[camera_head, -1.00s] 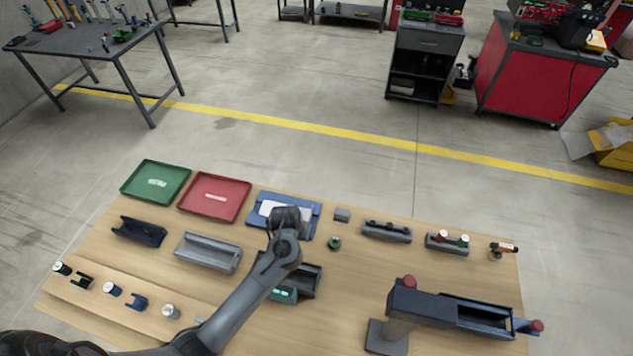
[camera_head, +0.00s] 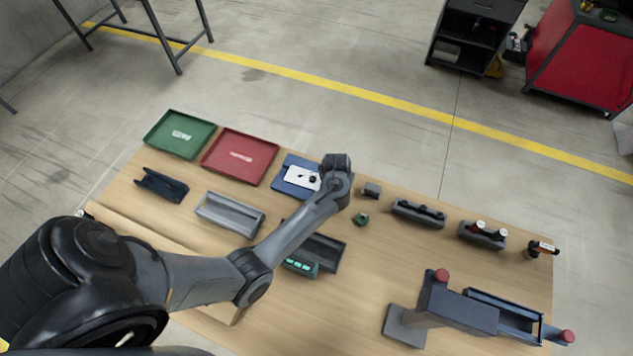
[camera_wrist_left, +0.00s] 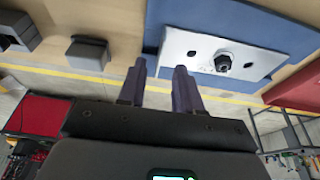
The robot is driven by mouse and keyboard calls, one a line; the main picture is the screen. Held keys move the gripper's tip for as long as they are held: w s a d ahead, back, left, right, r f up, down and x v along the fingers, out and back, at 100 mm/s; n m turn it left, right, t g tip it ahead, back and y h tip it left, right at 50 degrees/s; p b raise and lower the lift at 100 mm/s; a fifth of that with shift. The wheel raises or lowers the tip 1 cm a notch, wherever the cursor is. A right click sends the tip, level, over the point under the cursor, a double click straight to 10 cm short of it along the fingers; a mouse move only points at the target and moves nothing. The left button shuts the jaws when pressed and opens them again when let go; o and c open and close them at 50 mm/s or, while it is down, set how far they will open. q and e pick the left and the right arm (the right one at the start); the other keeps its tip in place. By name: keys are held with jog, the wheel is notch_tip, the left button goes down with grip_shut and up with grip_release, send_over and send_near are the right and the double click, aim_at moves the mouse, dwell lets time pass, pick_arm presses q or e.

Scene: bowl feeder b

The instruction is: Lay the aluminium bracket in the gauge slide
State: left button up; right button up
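I cannot pick out the aluminium bracket with certainty; the table's front left, where small brackets showed earlier, is behind my left arm. A dark open-topped slide with a teal display (camera_head: 302,265), possibly the gauge slide, sits mid-table, partly behind my forearm. My left gripper (camera_wrist_left: 159,88) is open, with nothing between its fingers. In the head view its wrist is over the right edge of a blue board (camera_head: 290,187), and its fingers are hidden. A pale plate (camera_wrist_left: 195,60) with holes and a dark knob lies on that board. My right gripper is not in view.
Green (camera_head: 158,148) and red (camera_head: 262,172) trays lie at the back left. A dark holder (camera_head: 160,185) and grey channel (camera_head: 230,213) stand before them. A small grey block (camera_head: 372,190) and green knob (camera_head: 361,219) are near my wrist. A red-knobbed fixture (camera_head: 465,312) stands front right.

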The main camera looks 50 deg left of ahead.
pick_arm(q)
jog(key=shift+b+x, duration=0.3)
jog(key=shift+x, duration=1.95)
jog(key=shift+w+r, duration=0.1)
jog(key=shift+c, duration=0.3)
jog(key=shift+a, duration=0.1)
grip_shut()
